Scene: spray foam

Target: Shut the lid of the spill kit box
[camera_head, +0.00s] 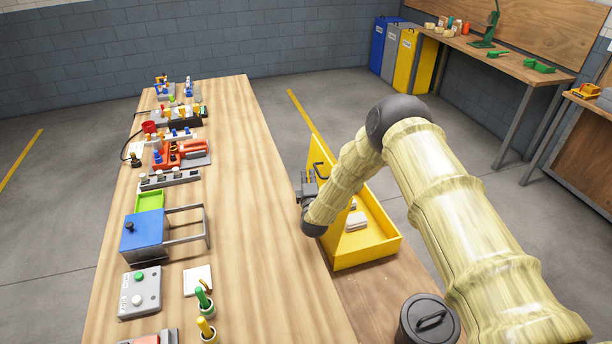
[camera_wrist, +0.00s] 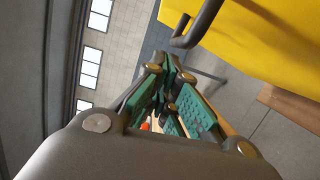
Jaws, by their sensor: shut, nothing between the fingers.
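The yellow spill kit box (camera_head: 378,250) stands on a low wooden surface right of the long table. Its lid (camera_head: 316,149) is open and stands up along the box's left side, with a dark handle (camera_head: 319,171) on it. Pale packs (camera_head: 356,221) lie inside the box. My gripper (camera_head: 308,181) is shut and empty, close to the lid and its handle; contact cannot be told. In the wrist view the lid (camera_wrist: 265,35) fills the upper right and the handle (camera_wrist: 192,35) lies just beyond my fingers (camera_wrist: 168,75). My arm hides part of the box and lid.
The long wooden table (camera_head: 255,255) on the left holds tools, a blue box (camera_head: 142,232) and small fixtures along its left side; its right strip is clear. A dark lidded bin (camera_head: 428,322) stands near the box's front. Coloured bins (camera_head: 412,62) and a workbench stand farther back.

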